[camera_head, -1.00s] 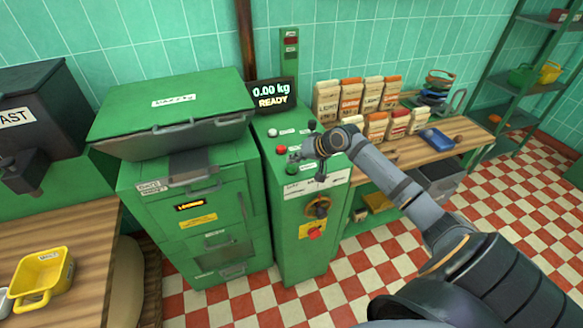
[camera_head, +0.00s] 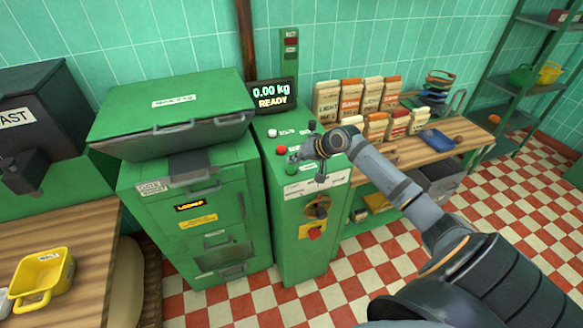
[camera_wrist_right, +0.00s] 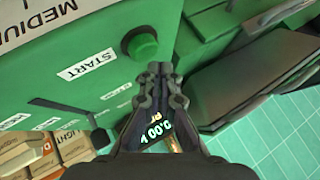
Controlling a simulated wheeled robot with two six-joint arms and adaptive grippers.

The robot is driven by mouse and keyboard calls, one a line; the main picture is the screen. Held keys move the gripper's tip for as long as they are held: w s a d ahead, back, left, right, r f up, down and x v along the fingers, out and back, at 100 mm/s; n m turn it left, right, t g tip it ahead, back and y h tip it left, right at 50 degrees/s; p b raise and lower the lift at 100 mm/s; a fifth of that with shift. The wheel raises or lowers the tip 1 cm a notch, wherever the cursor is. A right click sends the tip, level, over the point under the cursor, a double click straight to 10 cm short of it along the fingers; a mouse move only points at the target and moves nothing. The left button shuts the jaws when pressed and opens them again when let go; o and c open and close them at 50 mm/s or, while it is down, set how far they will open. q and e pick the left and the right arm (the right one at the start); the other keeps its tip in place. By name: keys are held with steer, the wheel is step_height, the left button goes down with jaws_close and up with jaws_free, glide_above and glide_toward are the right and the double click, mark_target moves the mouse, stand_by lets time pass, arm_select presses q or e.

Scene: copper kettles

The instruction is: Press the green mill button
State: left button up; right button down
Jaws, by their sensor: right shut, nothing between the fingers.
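The green mill button (camera_wrist_right: 143,48) is a round knob in a dark collar, beside a white START label (camera_wrist_right: 85,64) on the green panel. In the head view the button (camera_head: 291,169) shows just below my right gripper (camera_head: 293,157). My right gripper is shut and empty. In the wrist view its closed fingertips (camera_wrist_right: 160,68) are close beside the button, to its lower right. I see no clear contact; the remaining gap is hard to judge. My left gripper is out of view.
The control cabinet (camera_head: 300,245) also carries a red button (camera_head: 281,149), a white button (camera_head: 272,133) and dark knobs. A display (camera_head: 272,95) reads 0.00 kg READY. The green mill box (camera_head: 175,110) stands left; paper bags (camera_head: 326,100) stand on the right bench.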

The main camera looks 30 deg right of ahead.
mark_target(294, 168)
steer(key=shift+f, duration=0.3)
steer(key=shift+f, duration=0.6)
stand_by(0.5)
steer(key=shift+r, duration=0.1)
steer(key=shift+r+p, duration=0.85)
steer(key=shift+p, duration=0.2)
step_height(294, 168, up, 5)
steer(key=p, duration=0.5)
steer(key=shift+r, duration=0.1)
